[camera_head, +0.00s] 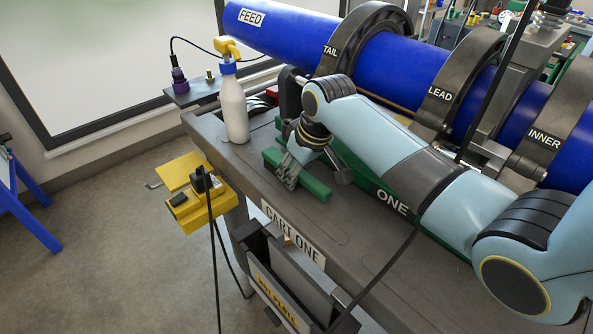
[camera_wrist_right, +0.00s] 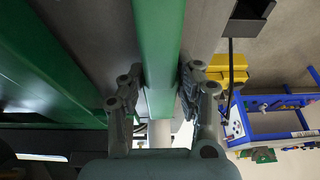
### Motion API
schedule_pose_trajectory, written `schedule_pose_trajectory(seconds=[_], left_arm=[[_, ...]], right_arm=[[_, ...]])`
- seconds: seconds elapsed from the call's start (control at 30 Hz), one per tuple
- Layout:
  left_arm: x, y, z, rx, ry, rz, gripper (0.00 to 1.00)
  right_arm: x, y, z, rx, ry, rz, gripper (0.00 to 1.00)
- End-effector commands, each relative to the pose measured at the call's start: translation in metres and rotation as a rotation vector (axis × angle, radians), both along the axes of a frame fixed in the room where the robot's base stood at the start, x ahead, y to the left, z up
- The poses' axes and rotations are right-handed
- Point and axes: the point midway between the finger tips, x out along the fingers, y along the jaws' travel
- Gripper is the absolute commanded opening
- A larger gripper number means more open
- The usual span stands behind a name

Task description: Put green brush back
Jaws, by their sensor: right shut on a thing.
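The green brush (camera_head: 316,188) lies along the near-left part of the cart top, by the white spray bottle. My right gripper (camera_head: 288,172) reaches in from the right and is shut on the brush's middle. In the right wrist view the brush (camera_wrist_right: 160,45) shows as a long green bar between the two fingers of the right gripper (camera_wrist_right: 158,90). I cannot tell whether the brush touches the cart top. Its bristles are not distinguishable. The green strip marked ONE (camera_head: 355,180) lies behind the brush, partly hidden by my arm. My left gripper is not in view.
The blue pipe (camera_head: 405,68) in dark clamps runs along the back. A yellow device (camera_head: 195,200) and a grey bin (camera_head: 285,275) hang at the cart's edge. Front cart top is clear.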

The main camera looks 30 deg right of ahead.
Motion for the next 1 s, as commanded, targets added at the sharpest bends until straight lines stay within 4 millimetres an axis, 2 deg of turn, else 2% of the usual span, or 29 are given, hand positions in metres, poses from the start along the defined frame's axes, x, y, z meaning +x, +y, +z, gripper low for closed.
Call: schedule_pose_trajectory(seconds=[0.3,0.33,0.5,0.83,1.0], left_arm=[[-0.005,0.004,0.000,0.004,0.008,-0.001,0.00],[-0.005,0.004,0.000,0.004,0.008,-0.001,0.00],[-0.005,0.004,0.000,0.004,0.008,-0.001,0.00],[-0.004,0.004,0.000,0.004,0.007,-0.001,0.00],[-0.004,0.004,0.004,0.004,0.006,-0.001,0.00]], right_arm=[[0.000,0.000,-0.002,0.000,0.000,0.000,0.00],[0.000,0.000,-0.003,0.000,0.000,0.000,0.34],[0.000,0.000,-0.002,0.000,-0.001,0.000,0.56],[0.000,0.000,0.002,-0.001,-0.002,0.000,0.56],[-0.009,-0.002,0.027,-0.001,-0.003,0.002,0.56]])
